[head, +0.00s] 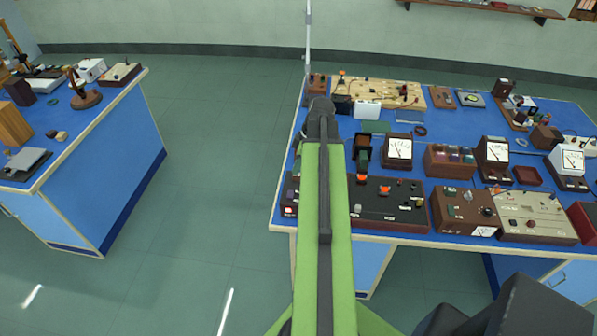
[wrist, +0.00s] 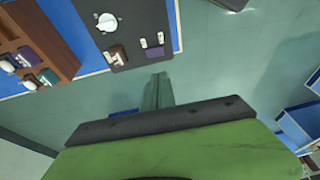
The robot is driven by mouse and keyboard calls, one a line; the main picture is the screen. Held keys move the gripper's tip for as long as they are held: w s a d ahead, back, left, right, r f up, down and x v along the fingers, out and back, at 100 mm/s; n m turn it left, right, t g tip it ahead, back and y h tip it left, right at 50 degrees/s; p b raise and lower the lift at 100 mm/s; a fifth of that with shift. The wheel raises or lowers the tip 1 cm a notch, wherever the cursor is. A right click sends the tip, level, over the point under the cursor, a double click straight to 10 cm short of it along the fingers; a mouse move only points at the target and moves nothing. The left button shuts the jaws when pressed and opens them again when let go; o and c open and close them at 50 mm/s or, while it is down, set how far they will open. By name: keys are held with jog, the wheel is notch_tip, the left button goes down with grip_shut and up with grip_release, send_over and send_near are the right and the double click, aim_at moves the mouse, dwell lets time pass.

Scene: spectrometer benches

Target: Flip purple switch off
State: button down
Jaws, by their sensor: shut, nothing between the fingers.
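In the wrist view, a dark panel (wrist: 122,28) at the top carries a round white dial and small labelled parts, one a purple switch (wrist: 153,52) near its lower edge. A brown box (wrist: 35,55) to its left carries another purple part (wrist: 47,77) and a green one. I cannot tell the position of either purple part. My gripper (wrist: 157,90) is shut and empty, pointing up the picture, below the dark panel in view and apart from the purple switch. In the head view my arm stretches over the bench, and its dark end (head: 321,110) shows; the fingertips are not clear.
The blue bench (head: 470,125) is crowded with meters, brown boxes and a dark control box (head: 385,215) with orange-red lit parts along the front edge. A second bench (head: 105,140) stands at the left. The floor (head: 215,150) between them is clear.

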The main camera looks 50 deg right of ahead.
aim_at(289, 196)
jog(key=b+x, duration=0.6)
jog(key=x, duration=0.1)
jog(key=s+b+x, duration=0.1)
jog(key=b+x, duration=0.2)
jog(key=x, duration=0.1)
jog(key=shift+d+f+b, duration=0.15)
jog(key=shift+f+b, duration=0.05)
jog(key=shift+b, duration=0.1)
jog(key=shift+f, duration=0.2)
jog(key=shift+s, duration=0.1)
jog(key=shift+f+b, duration=0.3)
jog(key=shift+b, duration=0.2)
jog(key=shift+s+a+r, duration=0.1)
jog(key=shift+s+a, duration=0.05)
jog(key=shift+a, duration=0.1)
jog(key=shift+d, duration=0.1)
